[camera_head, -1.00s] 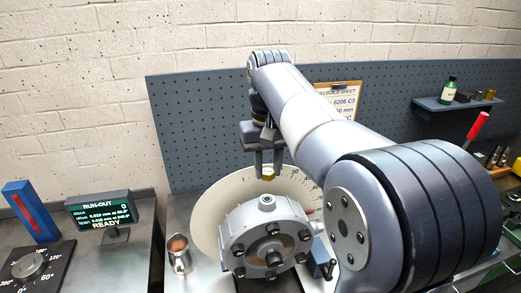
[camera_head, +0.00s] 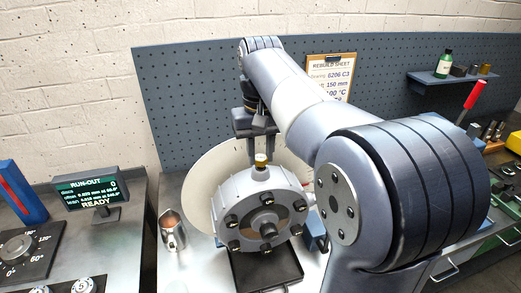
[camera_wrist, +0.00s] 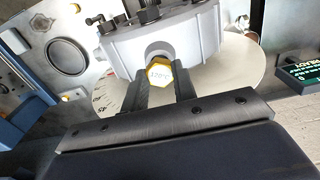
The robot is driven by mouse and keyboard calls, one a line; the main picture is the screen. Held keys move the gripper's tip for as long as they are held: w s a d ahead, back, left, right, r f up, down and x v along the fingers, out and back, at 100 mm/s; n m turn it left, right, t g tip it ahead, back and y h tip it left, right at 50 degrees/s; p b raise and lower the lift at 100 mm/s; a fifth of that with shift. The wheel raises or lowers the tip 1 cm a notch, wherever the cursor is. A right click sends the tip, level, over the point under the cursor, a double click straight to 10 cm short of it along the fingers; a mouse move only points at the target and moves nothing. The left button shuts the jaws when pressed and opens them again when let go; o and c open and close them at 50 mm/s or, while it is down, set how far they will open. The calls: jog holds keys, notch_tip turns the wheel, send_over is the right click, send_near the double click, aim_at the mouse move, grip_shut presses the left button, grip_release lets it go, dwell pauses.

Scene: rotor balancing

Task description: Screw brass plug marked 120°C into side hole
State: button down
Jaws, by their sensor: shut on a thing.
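The brass plug (camera_head: 261,159) is held between the fingertips of my gripper (camera_head: 265,155), which is shut on it. The plug is at the raised boss on top of the housing. In the wrist view it sits right at the boss opening (camera_wrist: 158,48). I cannot tell whether its thread is engaged, since the plug hides the hole.
A pale graduated disc (camera_head: 205,188) stands behind the housing. A metal cup (camera_head: 172,230) is to its left. A run-out display (camera_head: 92,192) reads READY. A pegboard (camera_head: 190,100) with a rebuild sheet (camera_head: 331,77) is behind. A black tray (camera_head: 290,268) lies in front of the housing.

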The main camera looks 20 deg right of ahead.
jog(key=n+p, duration=0.2)
jog(key=n, duration=0.2)
jog(key=shift+r, duration=0.15)
jog(key=n+p, duration=0.2)
jog(key=n, duration=0.6)
jog(key=shift+n, duration=0.3)
jog(key=n, duration=0.4)
jog(key=shift+n, duration=0.9)
